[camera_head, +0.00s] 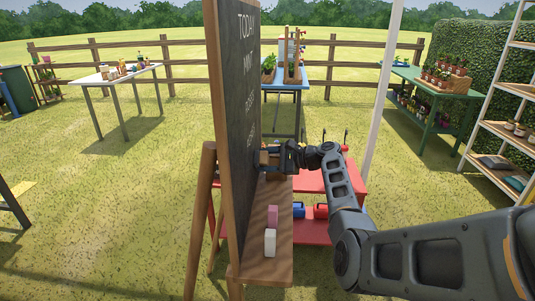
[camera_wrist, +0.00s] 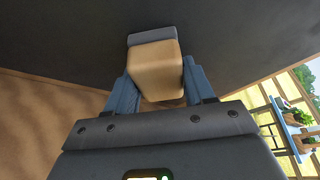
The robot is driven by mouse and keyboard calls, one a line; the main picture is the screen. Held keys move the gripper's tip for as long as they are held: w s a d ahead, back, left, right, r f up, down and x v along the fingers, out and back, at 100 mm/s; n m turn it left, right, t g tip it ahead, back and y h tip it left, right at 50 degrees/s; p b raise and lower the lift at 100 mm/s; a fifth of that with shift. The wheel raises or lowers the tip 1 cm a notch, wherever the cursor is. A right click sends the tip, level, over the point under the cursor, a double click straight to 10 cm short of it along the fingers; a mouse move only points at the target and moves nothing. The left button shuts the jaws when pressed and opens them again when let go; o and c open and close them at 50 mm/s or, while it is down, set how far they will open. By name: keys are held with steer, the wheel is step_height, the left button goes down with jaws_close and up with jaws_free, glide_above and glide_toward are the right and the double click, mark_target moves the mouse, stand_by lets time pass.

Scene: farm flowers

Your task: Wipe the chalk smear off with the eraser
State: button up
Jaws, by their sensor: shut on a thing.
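The eraser (camera_wrist: 153,70) is a tan block with a grey pad on its far side. My gripper (camera_wrist: 160,88) is shut on it, with one blue-grey finger on each side. In the head view my gripper (camera_head: 275,158) holds the eraser close to the face of the dark chalkboard (camera_head: 240,110), above its ledge. The grey pad faces the board and seems to touch it, but I cannot be sure of contact. The board is seen at a steep angle, with white writing that starts with "TODAY". I cannot make out the chalk smear in either view.
A pink block (camera_head: 273,217) and a white block (camera_head: 270,242) stand on the board's wooden ledge (camera_head: 262,268). A red bench (camera_head: 315,231) stands just behind and right of the ledge. A white post (camera_head: 383,85) rises beyond my arm. Open grass lies left of the easel.

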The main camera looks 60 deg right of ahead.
mark_target(250, 182)
steer(key=shift+s+a+p, duration=0.35)
steer(key=shift+a+p, duration=0.15)
steer(key=shift+a, duration=0.15)
steer(key=a+p, duration=0.1)
steer(key=s+a+p, duration=0.1)
steer(key=p, duration=0.1)
steer(key=shift+s+a+r, duration=0.1)
steer(key=shift+a+r, duration=0.05)
steer(key=shift+a, duration=0.1)
steer(key=shift+s+a+p, duration=0.4)
steer(key=shift+a+p, duration=0.05)
steer(key=shift+a, duration=0.35)
steer(key=shift+s+a+f, duration=0.25)
steer(key=shift+s+a, duration=0.15)
steer(key=shift+a, duration=0.2)
steer(key=shift+s+a+r, duration=0.1)
steer(key=shift+s+a, duration=0.55)
steer(key=shift+a, duration=0.3)
steer(key=shift+s+a, duration=0.65)
steer(key=shift+a, duration=0.3)
steer(key=shift+s, duration=0.1)
steer(key=s+d, duration=0.3)
steer(key=s, duration=0.2)
steer(key=shift+s+d, duration=0.2)
